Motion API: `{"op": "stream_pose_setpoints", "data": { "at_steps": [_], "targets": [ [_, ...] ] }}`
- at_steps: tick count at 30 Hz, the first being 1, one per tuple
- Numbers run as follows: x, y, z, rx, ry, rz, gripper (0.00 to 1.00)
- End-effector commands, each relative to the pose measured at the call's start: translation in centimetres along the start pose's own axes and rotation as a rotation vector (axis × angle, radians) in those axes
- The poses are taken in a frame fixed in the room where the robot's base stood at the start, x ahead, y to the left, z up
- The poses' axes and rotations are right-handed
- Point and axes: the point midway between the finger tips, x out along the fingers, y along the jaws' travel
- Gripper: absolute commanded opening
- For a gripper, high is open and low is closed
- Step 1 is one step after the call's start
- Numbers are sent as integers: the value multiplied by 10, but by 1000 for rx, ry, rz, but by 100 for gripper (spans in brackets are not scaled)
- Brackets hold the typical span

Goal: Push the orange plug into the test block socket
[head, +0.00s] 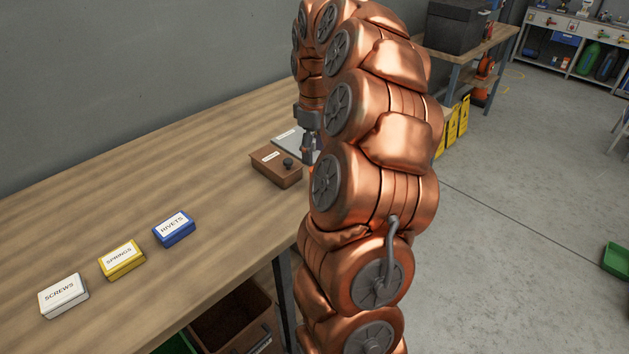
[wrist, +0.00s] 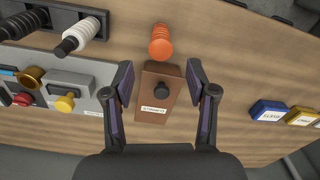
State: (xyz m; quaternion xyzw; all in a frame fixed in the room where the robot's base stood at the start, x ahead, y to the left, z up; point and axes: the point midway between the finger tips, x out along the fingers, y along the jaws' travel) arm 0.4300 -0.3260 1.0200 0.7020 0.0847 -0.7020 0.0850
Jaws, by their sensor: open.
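The orange plug (wrist: 160,41) shows at the top middle of the wrist view, with ridged sides and a round end, on or just above the wooden bench. My gripper (wrist: 158,76) is open and empty; its fingertips lie below the plug in the picture, apart from it. The fingers appear either side of a brown box (wrist: 153,98) with a dark round knob and a small label. I cannot tell which piece is the test block; no label reads clearly. In the head view my arm hides most of that area, and my gripper (head: 309,146) is only partly visible.
Left in the wrist view are a grey panel (wrist: 72,79) with a gold ring and coloured knobs, and a dark rack (wrist: 93,18) holding ridged plugs. Blue (head: 174,229), yellow (head: 121,260) and white (head: 63,295) boxes stand nearer on the bench. Bare bench lies between blue and brown boxes.

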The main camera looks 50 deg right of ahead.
Motion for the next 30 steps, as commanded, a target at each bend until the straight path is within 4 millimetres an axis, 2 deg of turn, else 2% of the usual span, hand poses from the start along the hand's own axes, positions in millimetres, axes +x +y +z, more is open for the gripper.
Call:
{"op": "stream_pose_setpoints", "data": {
  "at_steps": [4,14,22,30],
  "targets": [
    [13,-2,1,0,-4,-4,57],
    [31,-2,1,0,-3,-3,57],
    [64,-1,0,1,-1,-2,57],
    [70,-1,0,0,0,-1,57]
  ]
}}
